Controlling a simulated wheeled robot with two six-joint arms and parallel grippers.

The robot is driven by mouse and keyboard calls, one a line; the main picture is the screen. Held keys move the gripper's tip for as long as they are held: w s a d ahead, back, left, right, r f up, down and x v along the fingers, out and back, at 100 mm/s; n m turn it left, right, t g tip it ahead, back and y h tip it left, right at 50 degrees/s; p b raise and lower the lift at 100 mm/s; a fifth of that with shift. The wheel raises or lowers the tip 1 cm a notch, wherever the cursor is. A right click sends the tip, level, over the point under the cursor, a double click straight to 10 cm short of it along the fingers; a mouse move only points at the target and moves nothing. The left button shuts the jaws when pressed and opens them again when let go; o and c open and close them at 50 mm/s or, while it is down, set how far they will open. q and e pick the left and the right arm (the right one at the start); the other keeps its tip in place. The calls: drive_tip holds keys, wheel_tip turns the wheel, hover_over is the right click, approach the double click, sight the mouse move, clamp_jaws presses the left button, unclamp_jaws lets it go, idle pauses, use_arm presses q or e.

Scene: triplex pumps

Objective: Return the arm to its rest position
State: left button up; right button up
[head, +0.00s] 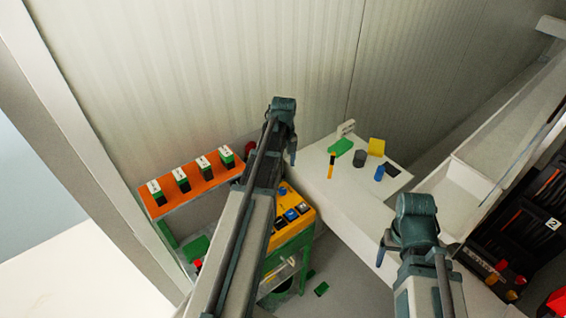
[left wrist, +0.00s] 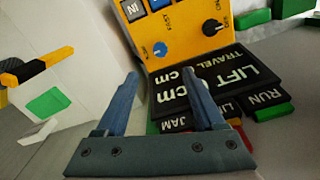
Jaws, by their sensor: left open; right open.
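My left arm reaches up from the lower middle of the head view. Its gripper (head: 292,155) hangs at the far end, beside the yellow control box (head: 293,210) and the white table. In the left wrist view my left gripper (left wrist: 160,76) has its two fingers apart with nothing between them. Behind them are the yellow box (left wrist: 195,35) and black LIFT TRAVEL plates (left wrist: 235,78). My right gripper (head: 381,257) is at the lower right, in front of the white table. It looks empty, though its fingers are small in view.
An orange shelf (head: 192,190) with several black-and-green switches stands at left. The white table (head: 330,185) holds a green block (head: 341,147), a yellow block (head: 376,146), a grey cylinder (head: 359,158) and a blue piece (head: 379,173). A dark rack (head: 525,215) stands at right.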

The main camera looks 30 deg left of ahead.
idle(0.3)
use_arm(q)
drive_tip(key=s+d+f+m+b, duration=0.4)
drive_tip(key=s+d, duration=0.1)
drive_tip(key=d, duration=0.5)
drive_tip(key=s+d+f+m+b, duration=0.5)
drive_tip(key=s+d, duration=0.1)
drive_tip(key=d, duration=0.4)
drive_tip(key=s+d+f+m+y+b, duration=0.1)
drive_tip(key=s+d+f+m+b, duration=0.3)
drive_tip(key=d, duration=0.6)
drive_tip(key=shift+s+d+f+m, duration=0.25)
drive_tip(key=shift+s+m, duration=0.25)
drive_tip(key=shift+s, duration=0.4)
drive_tip(key=shift+a, duration=0.1)
